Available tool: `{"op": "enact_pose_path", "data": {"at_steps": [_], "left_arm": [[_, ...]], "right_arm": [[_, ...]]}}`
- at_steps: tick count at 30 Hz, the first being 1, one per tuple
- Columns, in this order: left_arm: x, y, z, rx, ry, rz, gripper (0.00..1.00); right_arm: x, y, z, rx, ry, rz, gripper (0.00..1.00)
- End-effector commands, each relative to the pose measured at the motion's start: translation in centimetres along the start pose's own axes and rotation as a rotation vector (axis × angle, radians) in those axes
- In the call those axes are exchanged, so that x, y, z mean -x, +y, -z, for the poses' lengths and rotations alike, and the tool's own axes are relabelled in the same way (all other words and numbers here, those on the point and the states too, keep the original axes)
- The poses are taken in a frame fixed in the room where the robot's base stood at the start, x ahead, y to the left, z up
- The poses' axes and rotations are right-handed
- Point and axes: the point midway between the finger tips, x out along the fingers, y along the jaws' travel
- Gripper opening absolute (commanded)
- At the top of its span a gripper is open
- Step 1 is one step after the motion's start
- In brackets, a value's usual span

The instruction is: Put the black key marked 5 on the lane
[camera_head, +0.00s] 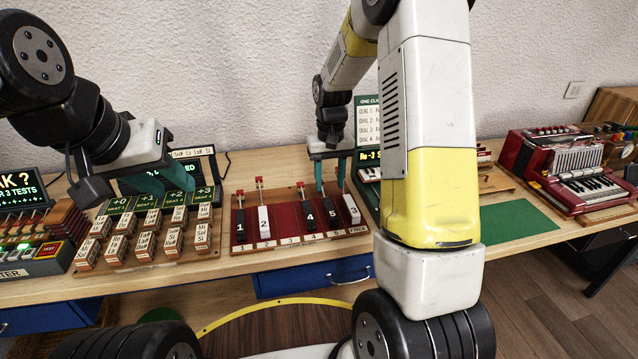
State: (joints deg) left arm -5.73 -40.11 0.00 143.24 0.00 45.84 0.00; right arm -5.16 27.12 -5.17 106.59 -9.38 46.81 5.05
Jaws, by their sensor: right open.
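The black key marked 5 (332,214) stands in a red slotted board (300,240), between the black key marked 4 (310,218) and a white key (351,210) at the slot labelled FREE. My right gripper (330,184) is open, its teal fingers pointing down on either side of the upper part of key 5. I cannot tell whether they touch it. The board also holds a black key marked 1 (240,228) and a white key marked 2 (264,222). My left gripper (135,184) is open and empty over the wooden blocks at left.
Several lettered wooden blocks (146,242) stand in a rack left of the board. A quiz console (35,250) is at far left. My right arm hides the table right of the board. A green mat (515,222) lies bare, with a red accordion (565,165) beyond it.

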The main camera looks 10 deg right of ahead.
Motion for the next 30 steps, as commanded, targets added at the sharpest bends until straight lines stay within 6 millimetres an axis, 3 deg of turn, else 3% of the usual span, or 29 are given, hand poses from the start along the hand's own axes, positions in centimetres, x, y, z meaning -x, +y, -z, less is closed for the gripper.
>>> {"op": "enact_pose_path", "data": {"at_steps": [3, 9, 14, 21, 25, 30], "left_arm": [[0.0, 0.0, 0.0, 0.000, 0.000, 0.000, 0.36], [0.0, 0.0, 0.0, 0.000, 0.000, 0.000, 0.36], [0.0, 0.0, 0.0, 0.000, 0.000, 0.000, 0.36], [0.0, 0.0, 0.0, 0.000, 0.000, 0.000, 0.36], [0.0, 0.0, 0.0, 0.000, 0.000, 0.000, 0.36], [0.0, 0.0, 0.0, 0.000, 0.000, 0.000, 0.36]], "right_arm": [[2.0, 0.0, 0.0, 0.001, 0.002, 0.000, 0.44], [4.0, -0.1, -0.2, 0.000, 0.008, 0.003, 0.44], [7.9, -0.3, -2.3, -0.003, 0.070, 0.030, 0.44], [15.8, -1.1, -10.0, 0.000, 0.246, 0.096, 0.44], [18.5, -1.7, -14.7, 0.006, 0.346, 0.127, 0.44], [20.1, -2.4, -20.2, 0.014, 0.460, 0.155, 0.44]]}}
